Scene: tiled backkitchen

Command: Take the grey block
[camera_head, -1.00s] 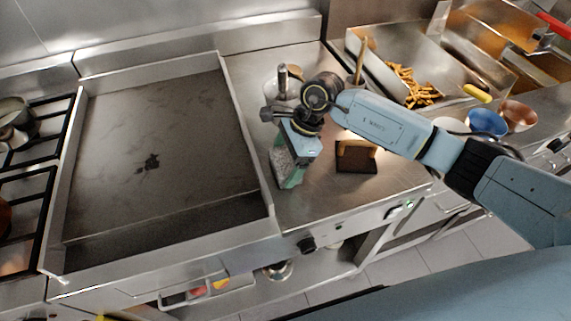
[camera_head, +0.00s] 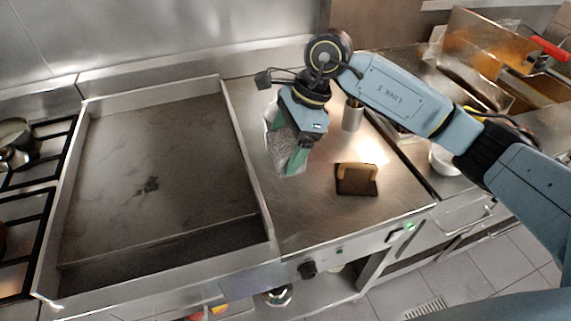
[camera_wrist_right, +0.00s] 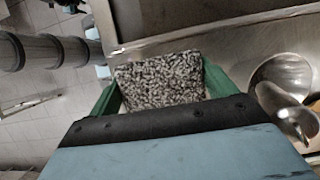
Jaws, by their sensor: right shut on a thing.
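The grey block (camera_head: 282,138) is speckled and rough. It sits between the green fingers of my right gripper (camera_head: 292,158), which is shut on it above the steel counter right of the griddle. In the right wrist view the grey block (camera_wrist_right: 160,80) shows between both green fingers (camera_wrist_right: 160,90), its lower part hidden by the gripper body. My left gripper is in neither view.
A flat griddle (camera_head: 150,180) with raised edges lies to the left. A dark block with a wooden handle (camera_head: 357,180) stands on the counter (camera_head: 320,215) to the right. A metal container (camera_head: 352,117) is behind it. A white bowl (camera_head: 443,160) stands farther right.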

